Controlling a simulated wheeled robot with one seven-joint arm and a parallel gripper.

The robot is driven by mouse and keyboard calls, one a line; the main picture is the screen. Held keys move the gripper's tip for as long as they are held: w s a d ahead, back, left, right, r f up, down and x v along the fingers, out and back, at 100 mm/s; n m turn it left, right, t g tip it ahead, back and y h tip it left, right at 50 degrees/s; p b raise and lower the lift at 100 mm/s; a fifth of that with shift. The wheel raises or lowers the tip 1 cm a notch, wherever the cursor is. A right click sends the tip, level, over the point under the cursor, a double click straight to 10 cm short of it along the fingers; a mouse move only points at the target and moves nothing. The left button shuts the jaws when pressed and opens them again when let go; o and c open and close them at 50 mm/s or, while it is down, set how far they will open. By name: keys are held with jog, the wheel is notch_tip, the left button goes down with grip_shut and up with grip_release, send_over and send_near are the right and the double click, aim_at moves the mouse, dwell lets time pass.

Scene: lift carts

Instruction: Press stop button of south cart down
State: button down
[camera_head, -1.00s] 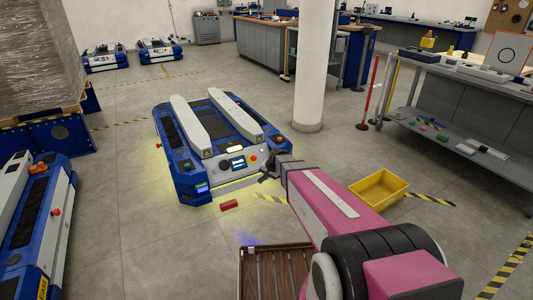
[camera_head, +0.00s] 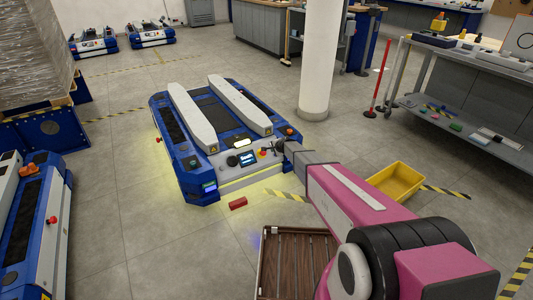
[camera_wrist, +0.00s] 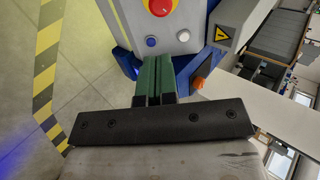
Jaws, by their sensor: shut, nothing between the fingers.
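The blue and white cart (camera_head: 214,103) with a glow under it stands ahead of me; no label shows whether it is the south cart. Its front panel carries a small screen (camera_head: 247,159) and a red stop button (camera_head: 263,152). In the wrist view the red stop button (camera_wrist: 160,6) sits on a yellow base at the top edge, partly cut off. A white button (camera_wrist: 183,36) and a blue button (camera_wrist: 151,41) are below it. My gripper (camera_head: 279,146) is at the panel's right end. In the wrist view its green fingers (camera_wrist: 155,60) are shut and empty, below the buttons.
A red block (camera_head: 238,203) lies on the floor before the cart. A yellow bin (camera_head: 397,182) is at right. Another cart (camera_head: 30,235) with a red button stands at left. A white pillar (camera_head: 319,65) rises behind. Open floor lies between the carts.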

aim_at(264, 153)
jog(key=x, duration=1.4)
jog(key=shift+s+f, duration=0.1)
jog(key=shift+x, duration=1.1)
jog(key=shift+a, duration=0.1)
jog(key=v, duration=1.5)
